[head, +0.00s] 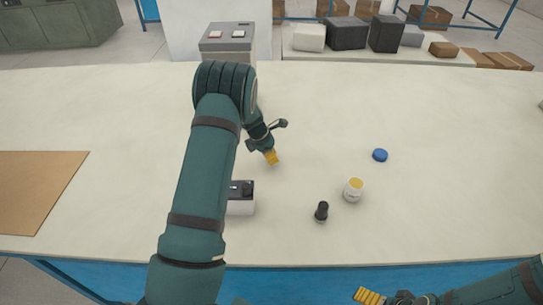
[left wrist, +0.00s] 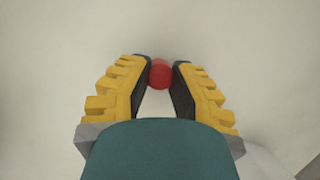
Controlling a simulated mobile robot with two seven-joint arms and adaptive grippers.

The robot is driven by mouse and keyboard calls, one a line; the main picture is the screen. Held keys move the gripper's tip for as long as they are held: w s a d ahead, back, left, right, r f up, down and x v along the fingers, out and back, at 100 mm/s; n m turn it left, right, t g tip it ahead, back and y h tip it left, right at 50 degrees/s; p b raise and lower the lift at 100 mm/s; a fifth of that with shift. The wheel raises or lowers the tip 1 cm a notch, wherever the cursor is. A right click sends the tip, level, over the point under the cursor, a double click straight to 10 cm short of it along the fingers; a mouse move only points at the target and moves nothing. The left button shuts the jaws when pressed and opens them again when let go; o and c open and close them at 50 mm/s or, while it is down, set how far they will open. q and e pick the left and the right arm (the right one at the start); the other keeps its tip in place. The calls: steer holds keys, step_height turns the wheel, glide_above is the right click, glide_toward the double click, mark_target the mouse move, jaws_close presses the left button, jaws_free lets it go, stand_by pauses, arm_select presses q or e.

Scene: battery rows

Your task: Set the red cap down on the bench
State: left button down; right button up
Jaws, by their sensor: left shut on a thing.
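The red cap (left wrist: 160,74) shows in the left wrist view between the fingertips of my left gripper (left wrist: 162,66). The gripper is shut on it, with a dark pad on each side of the cap. In the head view my left gripper (head: 271,158) points down over the middle of the bench (head: 310,110), and the cap is hidden there. I cannot tell whether the cap touches the bench. My right gripper (head: 369,296) is at the bottom edge of the head view, in front of the bench; its finger opening does not show clearly.
A blue cap (head: 380,155), a white jar with a yellow lid (head: 354,190) and a small black bottle (head: 321,211) stand to the right. A black-and-white box (head: 242,205) is partly behind my left arm. A brown mat (head: 38,190) lies at left. The far right is mostly clear.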

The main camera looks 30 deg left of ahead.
arm_select(q)
steer(key=shift+f, duration=0.2)
steer(key=c, duration=0.9)
jaws_free()
steer(key=shift+c, duration=0.2)
steer(key=shift+r, duration=0.15)
steer(key=shift+r, duration=0.3)
steer(key=p+v, duration=0.2)
steer(key=v, duration=0.9)
steer(key=shift+r, duration=0.25)
steer(key=shift+s+a, duration=0.1)
steer(key=shift+a, duration=0.05)
